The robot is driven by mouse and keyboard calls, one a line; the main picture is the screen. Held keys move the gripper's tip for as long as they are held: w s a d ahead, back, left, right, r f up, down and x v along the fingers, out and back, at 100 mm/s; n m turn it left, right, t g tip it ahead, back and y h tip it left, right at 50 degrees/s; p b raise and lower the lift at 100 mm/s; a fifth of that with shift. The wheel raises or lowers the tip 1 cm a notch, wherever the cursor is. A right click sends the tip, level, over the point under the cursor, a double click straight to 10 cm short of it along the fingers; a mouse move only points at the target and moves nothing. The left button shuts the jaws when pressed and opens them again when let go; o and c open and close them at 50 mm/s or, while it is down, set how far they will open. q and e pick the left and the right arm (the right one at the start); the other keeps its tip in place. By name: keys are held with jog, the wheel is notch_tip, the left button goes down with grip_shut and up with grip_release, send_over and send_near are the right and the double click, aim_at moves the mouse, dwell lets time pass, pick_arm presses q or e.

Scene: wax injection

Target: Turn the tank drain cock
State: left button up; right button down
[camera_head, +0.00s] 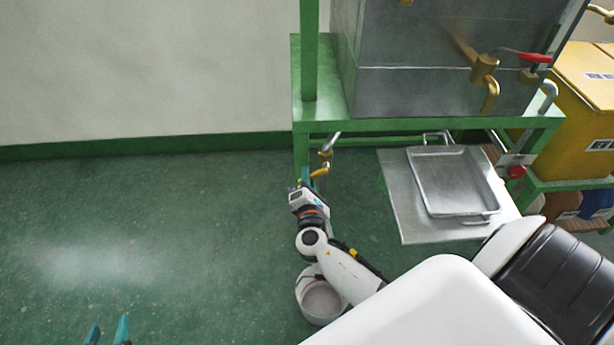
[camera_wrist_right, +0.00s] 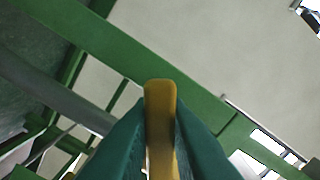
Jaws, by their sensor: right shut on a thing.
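The drain cock (camera_head: 326,156), a small brass valve with a yellow lever (camera_head: 319,173), sits below the left end of the tank's green stand. My right gripper (camera_head: 307,177) reaches up to it. In the right wrist view, its teal fingers (camera_wrist_right: 159,140) are shut on the yellow lever (camera_wrist_right: 160,100), whose rounded end shows between them. The valve body is not clear in that view. The grey metal tank (camera_head: 420,90) stands on the green frame above. My left gripper (camera_head: 107,332) shows only its teal fingertips at the bottom left; they are apart, with nothing seen between them.
A round pail (camera_head: 321,302) stands on the floor, partly behind my right arm. Yellow bins stand right; left floor is clear.

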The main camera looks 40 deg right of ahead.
dwell(0.3)
jog(key=c, duration=1.4)
grip_release()
jog(key=shift+s, duration=0.1)
